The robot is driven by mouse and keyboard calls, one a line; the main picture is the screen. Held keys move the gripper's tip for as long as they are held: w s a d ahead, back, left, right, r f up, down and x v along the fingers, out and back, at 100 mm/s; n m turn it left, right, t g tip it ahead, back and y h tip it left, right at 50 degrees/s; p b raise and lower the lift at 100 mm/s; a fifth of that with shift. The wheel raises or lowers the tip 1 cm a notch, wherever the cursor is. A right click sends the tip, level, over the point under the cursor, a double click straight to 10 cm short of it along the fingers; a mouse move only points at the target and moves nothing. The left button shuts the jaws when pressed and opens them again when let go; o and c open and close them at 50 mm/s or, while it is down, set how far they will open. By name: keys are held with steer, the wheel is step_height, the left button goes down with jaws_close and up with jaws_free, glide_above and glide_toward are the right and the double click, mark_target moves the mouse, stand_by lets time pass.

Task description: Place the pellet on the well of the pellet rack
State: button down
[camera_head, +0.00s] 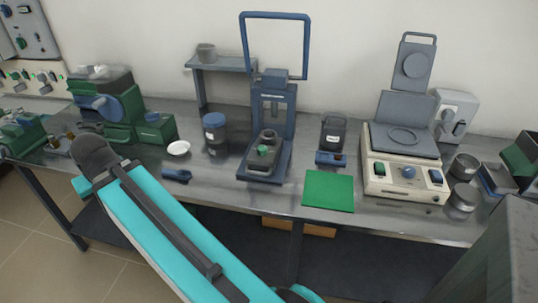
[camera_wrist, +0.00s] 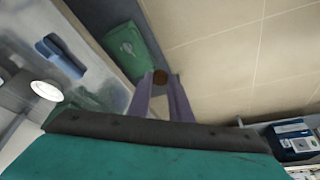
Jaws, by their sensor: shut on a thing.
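In the wrist view my gripper (camera_wrist: 161,88) reaches out with two pale purple fingers. It is shut on a small dark brown round pellet (camera_wrist: 160,76) at the fingertips. Behind the pellet are the table's edge and the tiled floor. In the head view my teal arm hides the gripper and pellet. A small blue block (camera_head: 331,158) stands in front of a dark jar, and a blue piece (camera_head: 176,175) lies near the white dish; I cannot tell which, if either, is the pellet rack. A blue piece (camera_wrist: 60,53) also shows in the wrist view, apart from my gripper.
A white dish (camera_head: 179,148) sits on the grey table (camera_head: 222,181). A blue-framed press (camera_head: 268,135) stands mid-table, with a green mat (camera_head: 328,191) to its right. A cream hotplate device (camera_head: 405,178) and metal cups (camera_head: 463,197) stand further right. Green machinery (camera_head: 120,115) crowds the left.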

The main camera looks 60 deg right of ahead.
steer(key=s+d+m+g+h+b, duration=0.15)
steer(key=s+d+m, duration=0.45)
steer(key=d, duration=0.7)
steer(key=s+d+m+g+h+b, duration=0.15)
steer(key=s+d+m, duration=0.4)
steer(key=d, duration=0.75)
steer(key=s+d+m+b, duration=0.1)
steer(key=s+d+m, duration=0.1)
steer(key=s+d, duration=0.1)
steer(key=s+d+m+g+b, duration=0.1)
steer(key=s+d+m, duration=0.1)
steer(key=s+d, duration=0.2)
steer(key=s+d+m+g, duration=0.1)
steer(key=s+d+m, duration=0.1)
steer(key=s+d, duration=0.2)
steer(key=shift+s+r+m+h+b, duration=0.15)
steer(key=shift+s+h+b, duration=0.05)
steer(key=shift+s, duration=0.5)
steer(key=shift+s+r+m+h+b, duration=0.1)
steer(key=shift+s+h+b, duration=0.1)
steer(key=shift+s, duration=0.45)
steer(key=s+d+m+g+b, duration=0.1)
steer(key=s+d+m, duration=0.1)
steer(key=s+d, duration=0.2)
steer(key=s+d+m+b, duration=0.1)
steer(key=s+d, duration=0.3)
steer(key=s, duration=0.7)
steer(key=shift+f+m+g+y, duration=0.15)
steer(key=shift+m+g+y, duration=0.2)
steer(key=shift+m, duration=0.25)
